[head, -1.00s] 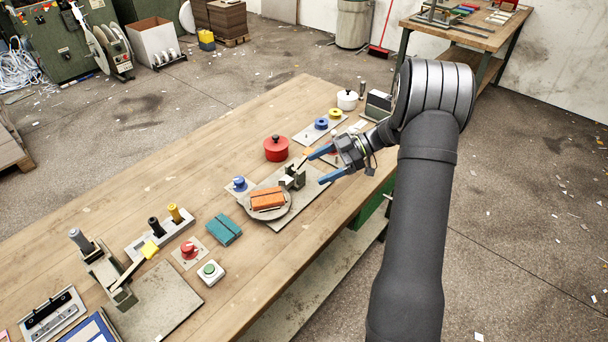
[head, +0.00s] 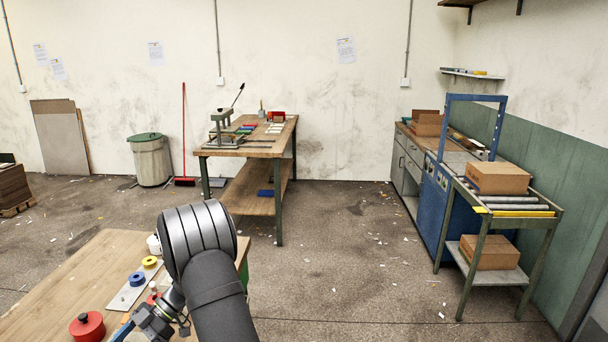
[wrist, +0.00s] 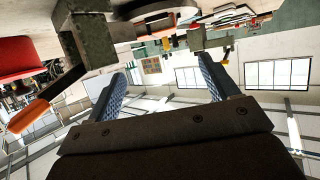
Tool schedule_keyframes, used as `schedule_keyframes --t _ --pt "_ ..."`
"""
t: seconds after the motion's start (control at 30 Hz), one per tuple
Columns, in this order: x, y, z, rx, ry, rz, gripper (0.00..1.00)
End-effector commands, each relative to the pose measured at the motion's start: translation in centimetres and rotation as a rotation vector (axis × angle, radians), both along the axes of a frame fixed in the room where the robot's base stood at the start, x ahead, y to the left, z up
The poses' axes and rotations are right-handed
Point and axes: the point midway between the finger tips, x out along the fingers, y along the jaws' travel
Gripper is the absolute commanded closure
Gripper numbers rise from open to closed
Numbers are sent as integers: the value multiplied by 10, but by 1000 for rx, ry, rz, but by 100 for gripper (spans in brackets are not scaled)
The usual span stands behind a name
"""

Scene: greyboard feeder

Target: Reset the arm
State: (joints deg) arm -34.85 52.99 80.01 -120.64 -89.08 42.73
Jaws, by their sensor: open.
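My gripper (head: 143,325) shows at the bottom of the head view, partly cut off, over the wooden bench (head: 62,278) and to the right of the red pot (head: 87,327). In the wrist view my gripper (wrist: 161,68) has its two blue fingers apart with nothing held between them. That view looks upside down. A grey metal block (wrist: 88,48) and an orange-tipped lever (wrist: 30,114) show to the left of the fingers there. Part of the red pot (wrist: 14,57) is at the left edge.
Blue (head: 136,279) and yellow (head: 149,262) round pieces lie on the bench by my arm. Behind stands a second table (head: 246,148) with a press. A roller cart (head: 500,212) with cartons is at right. Open concrete floor (head: 345,260) lies between.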

Motion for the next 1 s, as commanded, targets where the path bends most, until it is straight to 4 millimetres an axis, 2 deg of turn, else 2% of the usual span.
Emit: schedule_keyframes --t 0.2,0.5,1.0 --pt "-36 23 -18 -2 3 3 20" --pt "-68 45 -35 -3 2 2 20" --pt "-74 49 -38 -4 3 -1 20"
